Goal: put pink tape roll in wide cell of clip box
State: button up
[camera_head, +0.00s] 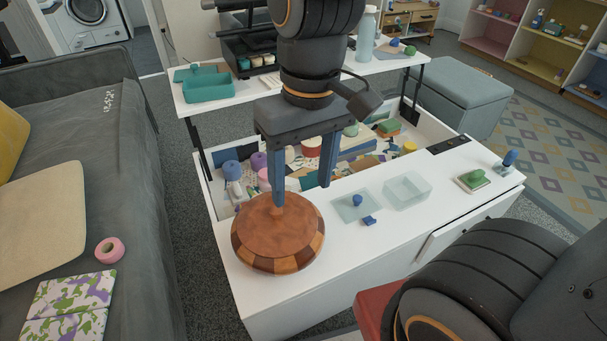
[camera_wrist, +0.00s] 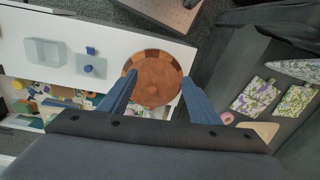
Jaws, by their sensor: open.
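The pink tape roll (camera_head: 109,250) lies on the grey sofa at the left, beside a patterned cloth. In the wrist view the pink tape roll (camera_wrist: 227,117) shows partly, just right of my right finger. My gripper (camera_head: 302,188) is open and empty, with blue fingers pointing down above the white table near a round wooden piece. In the wrist view my gripper (camera_wrist: 159,78) frames that wooden piece. A clear open box (camera_head: 408,190) on the table may be the clip box; I cannot make out cells in it.
The round wooden piece (camera_head: 278,235) stands at the table's near left end. A clear lid-like square (camera_head: 350,208) with blue pieces lies beside the box. The table's open compartment holds yarn and craft clutter. A beige cushion (camera_head: 42,215) and patterned cloth (camera_head: 68,308) lie on the sofa.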

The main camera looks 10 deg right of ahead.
jog(key=o, duration=0.3)
jog(key=shift+s+d+f, duration=0.1)
jog(key=shift+s+d, duration=0.2)
jog(key=shift+s, duration=0.05)
jog(key=shift+w+a, duration=0.1)
jog(key=w+a+f+n+t+y, duration=0.1)
jog(key=w+a+f, duration=0.2)
jog(key=w+a, duration=0.25)
jog(key=w+a+f+n+t, duration=0.1)
jog(key=w+a+f+t, duration=0.1)
jog(key=w+a+f, duration=0.3)
jog(key=n+t+y+p, duration=0.35)
jog(key=n+y, duration=0.25)
jog(key=y, duration=0.3)
send_near(105, 249)
jog(key=shift+b+x, duration=1)
jog(key=shift+x, duration=2.1)
jog(key=c, duration=1.2)
